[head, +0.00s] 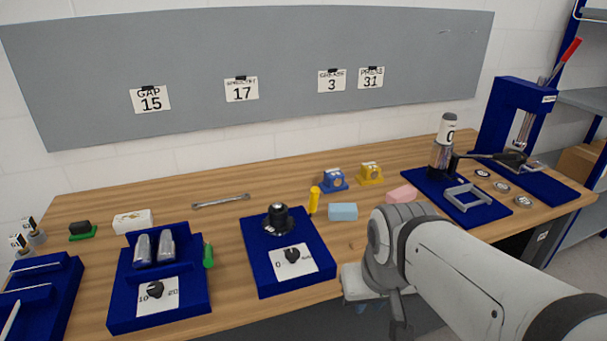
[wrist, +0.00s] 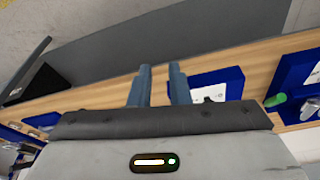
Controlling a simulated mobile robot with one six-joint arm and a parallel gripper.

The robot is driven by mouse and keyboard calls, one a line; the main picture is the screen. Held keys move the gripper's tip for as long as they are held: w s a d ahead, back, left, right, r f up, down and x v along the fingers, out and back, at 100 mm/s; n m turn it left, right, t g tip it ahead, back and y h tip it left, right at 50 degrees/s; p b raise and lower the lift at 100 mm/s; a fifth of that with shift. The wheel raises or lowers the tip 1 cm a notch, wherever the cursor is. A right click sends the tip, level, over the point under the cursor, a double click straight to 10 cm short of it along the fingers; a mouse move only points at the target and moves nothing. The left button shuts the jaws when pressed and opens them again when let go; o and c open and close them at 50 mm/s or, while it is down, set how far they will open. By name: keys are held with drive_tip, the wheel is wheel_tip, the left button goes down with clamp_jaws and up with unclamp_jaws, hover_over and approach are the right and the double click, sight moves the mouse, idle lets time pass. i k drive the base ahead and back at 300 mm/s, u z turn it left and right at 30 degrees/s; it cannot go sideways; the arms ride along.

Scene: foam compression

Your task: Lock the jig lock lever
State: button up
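In the head view a black lever-like handle (head: 507,157) lies low and roughly level at the front of the blue press (head: 499,108) on the right. I cannot tell for certain that it is the jig lock lever, or whether it is locked. A grey metal bracket (head: 466,198) sits on the blue mat (head: 432,190) to its left. My gripper is well left of these, at the bench's front edge, and mostly hidden by my arm in the head view. In the wrist view the two fingers of my gripper (wrist: 160,70) stand apart with nothing between them.
A pink block (head: 401,194), a light-blue block (head: 343,212) and a yellow cylinder (head: 314,199) lie near my arm. A blue dial station (head: 291,258) stands left of it.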

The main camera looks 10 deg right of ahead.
sight(315, 192)
drive_tip(key=z, duration=0.65)
drive_tip(key=k, duration=0.95)
drive_tip(key=z, duration=0.8)
drive_tip(key=k, duration=0.4)
drive_tip(key=z, duration=0.05)
drive_tip(key=i, duration=1)
drive_tip(key=u, duration=1.15)
drive_tip(key=i, duration=1.2)
drive_tip(key=u, duration=0.75)
drive_tip(key=k, duration=0.8)
drive_tip(key=u, duration=0.1)
drive_tip(key=i, duration=0.65)
